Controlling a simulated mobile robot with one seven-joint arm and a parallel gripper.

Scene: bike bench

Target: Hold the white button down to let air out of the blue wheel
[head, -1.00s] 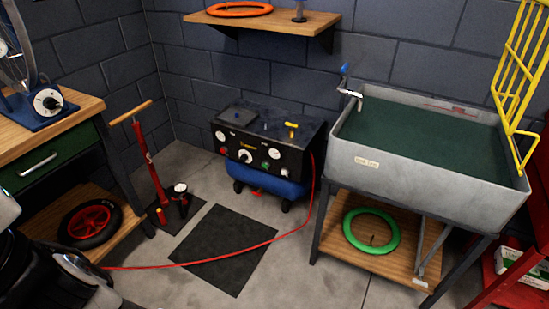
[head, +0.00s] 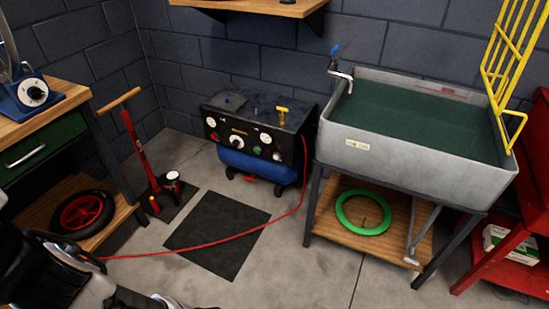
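A black compressor (head: 252,120) with a blue tank (head: 258,166) stands against the back wall. Its front panel carries white gauges, a pale round control (head: 238,143), a green one and a red one; I cannot tell whether any is the white button. No clearly blue wheel shows. Part of a wheel (head: 6,58) is cut off at the left edge, above a blue stand (head: 40,98) with a white dial (head: 33,92). My arm fills the bottom left corner; its fingertips do not show there. A red hose (head: 225,240) runs from the compressor to behind my arm.
A workbench (head: 58,110) stands left, with a black tyre on a red hub (head: 82,213) below. A red floor pump (head: 137,150) stands beside it. A grey sink (head: 420,165) stands right, a green ring (head: 363,212) beneath. A dark mat (head: 218,235) lies on open floor.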

